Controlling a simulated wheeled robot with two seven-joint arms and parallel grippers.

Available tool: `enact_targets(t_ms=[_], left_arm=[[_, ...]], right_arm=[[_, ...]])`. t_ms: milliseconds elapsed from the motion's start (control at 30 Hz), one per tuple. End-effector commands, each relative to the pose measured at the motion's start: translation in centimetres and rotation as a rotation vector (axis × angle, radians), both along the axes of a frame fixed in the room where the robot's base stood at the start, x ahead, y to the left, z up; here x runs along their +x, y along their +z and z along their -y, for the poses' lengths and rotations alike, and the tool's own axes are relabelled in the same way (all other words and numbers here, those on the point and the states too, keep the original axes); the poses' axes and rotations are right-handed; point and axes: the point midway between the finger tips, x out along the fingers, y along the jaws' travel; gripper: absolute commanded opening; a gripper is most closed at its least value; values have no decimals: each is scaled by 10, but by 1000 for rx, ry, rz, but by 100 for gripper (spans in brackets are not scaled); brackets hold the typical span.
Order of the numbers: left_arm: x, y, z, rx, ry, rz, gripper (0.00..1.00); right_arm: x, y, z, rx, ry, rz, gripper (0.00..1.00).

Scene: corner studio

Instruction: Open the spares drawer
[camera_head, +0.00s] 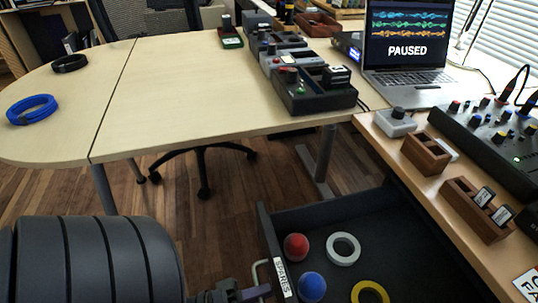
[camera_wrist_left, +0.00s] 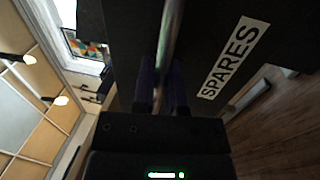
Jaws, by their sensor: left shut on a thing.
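The spares drawer (camera_head: 385,222) is dark grey and stands pulled out under the right-hand desk, its inside showing. Its front carries a white SPARES label (camera_head: 282,280), which also shows in the wrist view (camera_wrist_left: 234,57). A metal bar handle (camera_head: 257,266) is on that front. My left gripper (camera_head: 262,291) is shut on the handle at the bottom of the head view. In the wrist view the handle (camera_wrist_left: 170,38) runs between its fingers (camera_wrist_left: 165,88). My right gripper is not in view.
The right desk (camera_head: 425,185) carries wooden holders and a mixer (camera_head: 490,135).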

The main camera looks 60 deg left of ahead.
Motion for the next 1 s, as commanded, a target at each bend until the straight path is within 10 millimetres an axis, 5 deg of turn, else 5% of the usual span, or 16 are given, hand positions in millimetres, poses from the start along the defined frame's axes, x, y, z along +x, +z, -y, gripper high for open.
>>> enact_targets(t_ms=[300, 333, 467, 867, 1000], left_arm=[[-1, -1, 0, 1, 0, -4, 0], [-1, -1, 0, 0, 0, -4, 20], [0, -1, 0, 1, 0, -3, 48], [-1, -1, 0, -1, 0, -1, 49], [-23, -6, -8, 2, 0, -6, 49]], right_arm=[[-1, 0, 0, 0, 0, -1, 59], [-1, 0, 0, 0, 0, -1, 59], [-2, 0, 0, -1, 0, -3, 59], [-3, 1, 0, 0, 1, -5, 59], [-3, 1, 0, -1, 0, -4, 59]])
